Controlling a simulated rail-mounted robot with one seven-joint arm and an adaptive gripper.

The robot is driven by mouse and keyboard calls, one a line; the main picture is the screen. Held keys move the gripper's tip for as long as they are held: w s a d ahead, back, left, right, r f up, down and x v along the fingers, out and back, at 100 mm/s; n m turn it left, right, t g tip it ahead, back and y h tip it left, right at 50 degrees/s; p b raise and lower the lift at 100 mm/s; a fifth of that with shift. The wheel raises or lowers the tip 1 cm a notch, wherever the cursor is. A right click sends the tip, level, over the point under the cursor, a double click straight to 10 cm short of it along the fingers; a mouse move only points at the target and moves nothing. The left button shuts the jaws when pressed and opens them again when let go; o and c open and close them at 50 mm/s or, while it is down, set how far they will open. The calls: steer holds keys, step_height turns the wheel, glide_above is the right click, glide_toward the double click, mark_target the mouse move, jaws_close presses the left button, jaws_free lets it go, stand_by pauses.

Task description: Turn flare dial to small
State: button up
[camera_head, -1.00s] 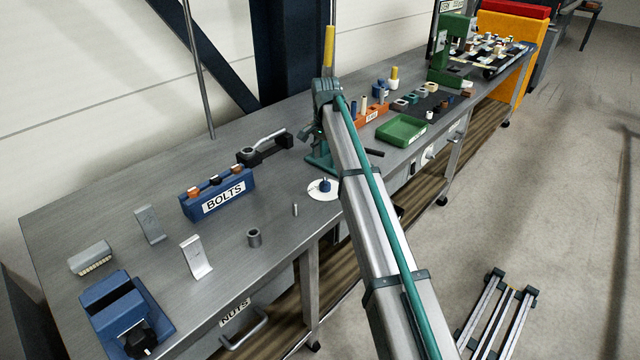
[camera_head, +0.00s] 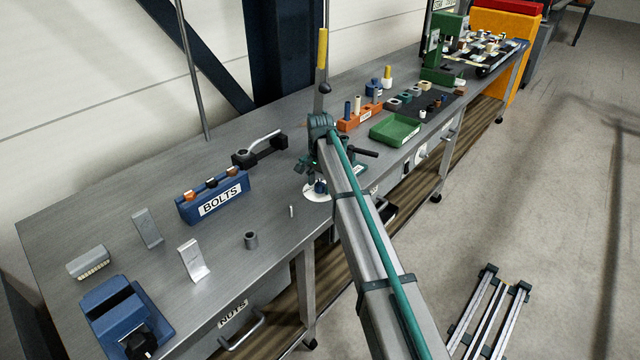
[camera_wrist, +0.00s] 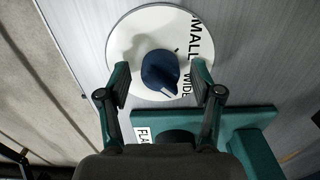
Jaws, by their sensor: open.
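The flare dial is a white disc (camera_wrist: 128,38) with a dark blue knob (camera_wrist: 160,72) at its centre. In the wrist view, SMALL is printed at the disc's upper right and WIDE at its lower right. The knob's narrow end appears to point down toward the WIDE side. My gripper (camera_wrist: 161,78) is open, with one finger on each side of the knob and gaps to it. In the head view, the disc (camera_head: 314,196) lies on the bench, partly hidden by my gripper (camera_head: 316,178).
A teal base with a partly hidden label (camera_wrist: 142,135) stands beside the disc. A small upright pin (camera_head: 291,211) and a grey cylinder (camera_head: 251,240) stand nearby. The blue BOLTS holder (camera_head: 217,197) is to the left, the green tray (camera_head: 395,130) to the right.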

steer(key=c, duration=1.1)
steer(key=shift+c, duration=0.2)
steer(key=shift+n, duration=0.5)
steer(key=n, duration=0.3)
steer(key=shift+n, duration=0.4)
steer(key=n, duration=0.9)
steer(key=shift+b, duration=0.3)
steer(key=n, duration=0.4)
